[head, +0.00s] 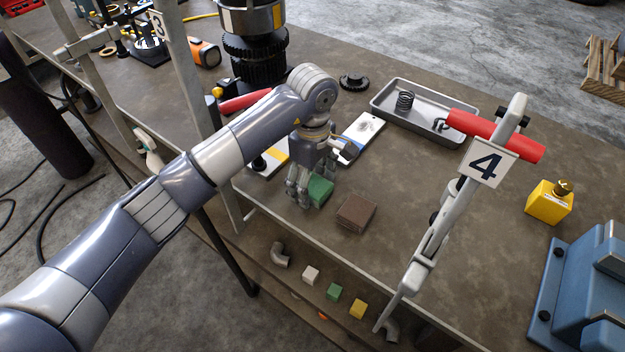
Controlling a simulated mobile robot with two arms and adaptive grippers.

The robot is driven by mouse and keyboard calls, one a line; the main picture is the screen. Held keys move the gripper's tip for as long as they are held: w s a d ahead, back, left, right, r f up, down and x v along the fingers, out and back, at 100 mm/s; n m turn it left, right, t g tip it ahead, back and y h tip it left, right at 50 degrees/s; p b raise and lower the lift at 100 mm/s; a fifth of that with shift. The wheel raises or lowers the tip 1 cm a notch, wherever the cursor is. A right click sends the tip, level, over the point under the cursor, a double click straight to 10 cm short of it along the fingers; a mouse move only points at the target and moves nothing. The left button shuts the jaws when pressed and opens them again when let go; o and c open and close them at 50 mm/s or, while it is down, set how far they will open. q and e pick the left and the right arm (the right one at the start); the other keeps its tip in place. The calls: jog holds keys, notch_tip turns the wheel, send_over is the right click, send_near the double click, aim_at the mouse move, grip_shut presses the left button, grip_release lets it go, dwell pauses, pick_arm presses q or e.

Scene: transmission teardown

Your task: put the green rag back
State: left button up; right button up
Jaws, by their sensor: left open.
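The green rag (321,189) is a small folded green block on the brown worktop, near its front edge. My left gripper (302,190) points down right at the rag. Its fingers are open and cover the rag's left side. I cannot tell whether they touch it. A brown folded block (356,211) lies just right of the rag, with a small gap between them. My right gripper does not show.
A grey metal tray (381,101) holds a coil spring (404,102). A stand with a "4" sign (487,164) and red bar (496,136) rises to the right. A yellow block (549,203) and blue machine (580,290) are farther right. Small coloured blocks (333,292) sit on a lower shelf.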

aim_at(312, 184)
pick_arm(q)
jog(key=shift+r, duration=0.55)
notch_tip(312, 184, up, 11)
jog(key=b, duration=0.3)
jog(key=shift+r, duration=0.1)
